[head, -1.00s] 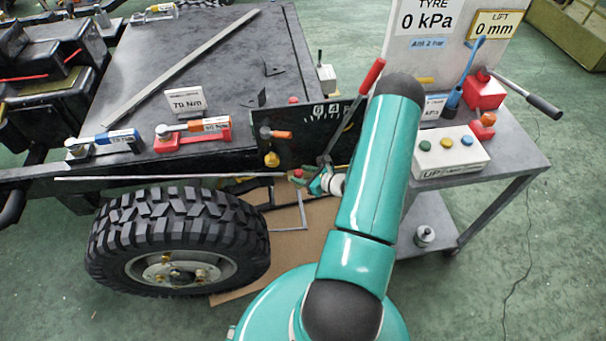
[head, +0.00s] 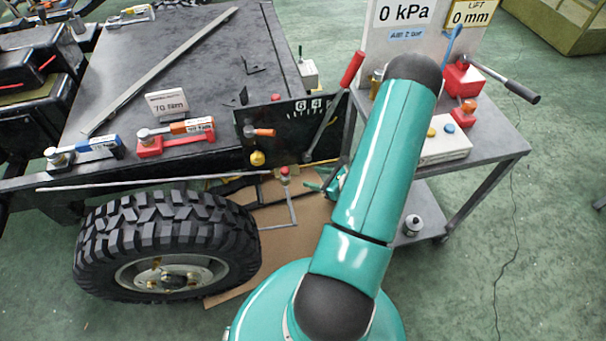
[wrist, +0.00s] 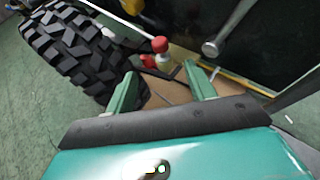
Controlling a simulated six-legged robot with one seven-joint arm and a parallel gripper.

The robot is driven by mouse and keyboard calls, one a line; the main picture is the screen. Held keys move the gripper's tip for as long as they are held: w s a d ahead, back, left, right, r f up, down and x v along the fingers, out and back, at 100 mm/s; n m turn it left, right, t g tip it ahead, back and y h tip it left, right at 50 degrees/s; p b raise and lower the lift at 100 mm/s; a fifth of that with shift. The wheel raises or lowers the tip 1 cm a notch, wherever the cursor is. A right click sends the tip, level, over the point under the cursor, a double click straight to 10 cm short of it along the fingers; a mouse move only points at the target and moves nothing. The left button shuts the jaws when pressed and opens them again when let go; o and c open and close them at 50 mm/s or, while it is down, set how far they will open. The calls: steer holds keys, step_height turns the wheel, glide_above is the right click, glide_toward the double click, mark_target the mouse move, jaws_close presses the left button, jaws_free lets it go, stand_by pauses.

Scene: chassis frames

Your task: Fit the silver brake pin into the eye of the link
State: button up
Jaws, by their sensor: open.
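My gripper (wrist: 162,74) is open and empty, its two teal fingers spread in the wrist view. In the head view the gripper (head: 322,187) shows small beside my arm, right of and apart from a red-topped fitting (head: 284,171). In the wrist view this fitting (wrist: 161,52) has a red knob over a pale, silvery body and stands beyond the gap between the fingertips. I cannot tell whether it is the brake pin. A thin silver rod (head: 150,181) runs along the chassis side above the tyre; the link's eye is too small to make out.
A knobbly tyre (head: 165,245) stands left of the fitting. A red-handled lever (head: 333,100) rises beside the black chassis plate (head: 290,125). A grey trolley (head: 490,140) stands at right. Brown card (head: 300,215) lies on the floor below.

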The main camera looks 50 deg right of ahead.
steer(key=shift+v, duration=1.05)
steer(key=w+a+r+n+g+y, duration=0.3)
steer(key=w+a+r+n+g, duration=0.1)
steer(key=a+r+n, duration=0.6)
steer(key=w+a+r+n+g+y, duration=0.35)
steer(key=a+r+n, duration=0.25)
steer(key=a+r, duration=0.4)
steer(key=s+a+r+n+h, duration=0.4)
steer(key=a+r+n, duration=0.3)
steer(key=r+n, duration=0.2)
steer(key=s+a+r+n+h, duration=0.5)
steer(key=a+r+n, duration=0.2)
steer(key=r, duration=0.4)
steer(key=shift+s+r+n, duration=0.2)
steer(key=shift+s+n, duration=0.1)
steer(key=shift+n, duration=0.6)
steer(key=shift+s+d, duration=0.1)
